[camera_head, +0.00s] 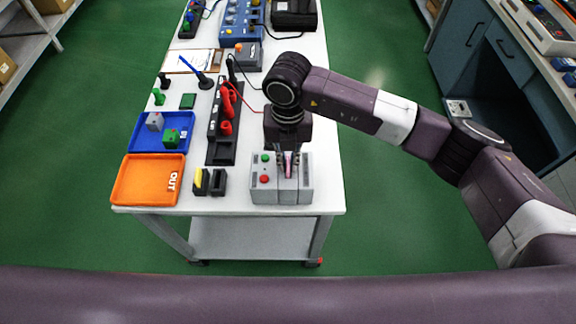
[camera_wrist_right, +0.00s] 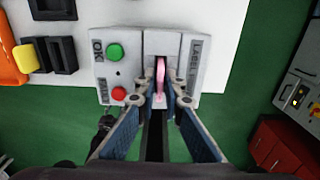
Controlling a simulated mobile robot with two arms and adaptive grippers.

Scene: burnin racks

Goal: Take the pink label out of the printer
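The printer (camera_head: 264,190) is a light grey box at the near right end of the white table. It has a green and a red button and a label slot. In the right wrist view the printer (camera_wrist_right: 128,75) fills the middle, with lettering beside its slot. The pink label (camera_wrist_right: 160,77) stands up out of the slot; it shows in the head view (camera_head: 288,164) as a thin pink strip. My right gripper (camera_wrist_right: 160,90) points down over the slot, its fingers on either side of the label with a narrow gap between them. My left gripper is out of view.
An orange tray (camera_head: 133,190) marked OUT and a blue tray (camera_head: 143,143) with two cubes stand at left. Black holders (camera_head: 217,182), one with a yellow piece, sit beside the printer. A black rack (camera_head: 221,152) with red parts stands behind. Green floor surrounds the table.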

